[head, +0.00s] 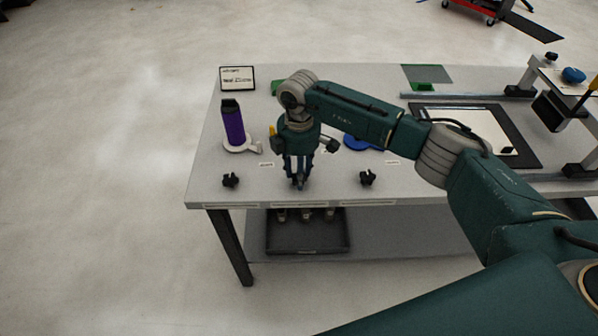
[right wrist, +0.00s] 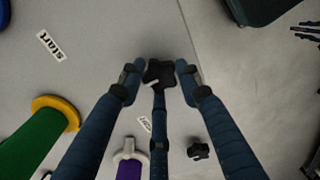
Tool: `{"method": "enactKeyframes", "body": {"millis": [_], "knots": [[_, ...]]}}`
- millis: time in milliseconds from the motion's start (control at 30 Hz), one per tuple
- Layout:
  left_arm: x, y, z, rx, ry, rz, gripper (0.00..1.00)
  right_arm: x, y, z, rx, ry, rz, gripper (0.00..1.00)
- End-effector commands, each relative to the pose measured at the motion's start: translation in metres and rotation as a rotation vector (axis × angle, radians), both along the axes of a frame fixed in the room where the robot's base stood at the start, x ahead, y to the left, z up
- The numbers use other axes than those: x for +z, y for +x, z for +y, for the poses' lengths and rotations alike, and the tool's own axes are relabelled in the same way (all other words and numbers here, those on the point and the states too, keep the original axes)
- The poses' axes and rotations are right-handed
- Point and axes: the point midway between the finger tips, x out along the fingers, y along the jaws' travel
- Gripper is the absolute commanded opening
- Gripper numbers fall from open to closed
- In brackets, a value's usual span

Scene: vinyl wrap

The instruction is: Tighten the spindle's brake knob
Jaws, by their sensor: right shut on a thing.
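My right gripper (head: 299,186) points straight down at the front of the table. In the right wrist view its fingers (right wrist: 158,76) are closed around a black star-shaped knob (right wrist: 158,72); the head view hides this knob behind the fingers. The green roll (right wrist: 32,140) on a yellow flange (right wrist: 60,108) stands behind the gripper and is mostly hidden in the head view. A purple roll (head: 233,125) stands upright on a white spindle base (head: 240,146) to the left. My left gripper is not in view.
Other black knobs stand at the table's front edge, left (head: 230,180) and right (head: 367,178). A blue flange (head: 358,143) is partly behind my arm. A framed sign (head: 238,78) stands at the back left. A dark tray (head: 308,249) lies on the lower shelf.

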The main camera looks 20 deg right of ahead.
Motion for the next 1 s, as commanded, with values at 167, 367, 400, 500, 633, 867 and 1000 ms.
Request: {"method": "enactKeyframes", "body": {"millis": [167,367,400,500,633,867,1000], "knots": [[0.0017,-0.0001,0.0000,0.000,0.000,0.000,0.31,0.0020,0.0018,-0.0002,-0.058,0.001,-0.004,0.08],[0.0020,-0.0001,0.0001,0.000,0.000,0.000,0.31,0.0018,0.0018,-0.0003,-0.086,0.001,-0.004,0.08],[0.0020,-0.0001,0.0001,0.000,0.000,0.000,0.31,0.0018,0.0018,-0.0003,-0.088,0.001,-0.004,0.08],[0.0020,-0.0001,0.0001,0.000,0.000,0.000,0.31,0.0018,0.0019,-0.0003,-0.090,0.001,-0.004,0.08],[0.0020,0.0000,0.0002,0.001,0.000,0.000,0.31,0.0018,0.0019,-0.0003,-0.090,0.001,-0.004,0.08],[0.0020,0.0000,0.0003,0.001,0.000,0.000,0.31,0.0016,0.0017,-0.0003,-0.089,0.001,-0.004,0.53],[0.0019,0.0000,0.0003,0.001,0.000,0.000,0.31,0.0010,0.0010,-0.0002,-0.088,0.000,-0.002,0.53]]}}
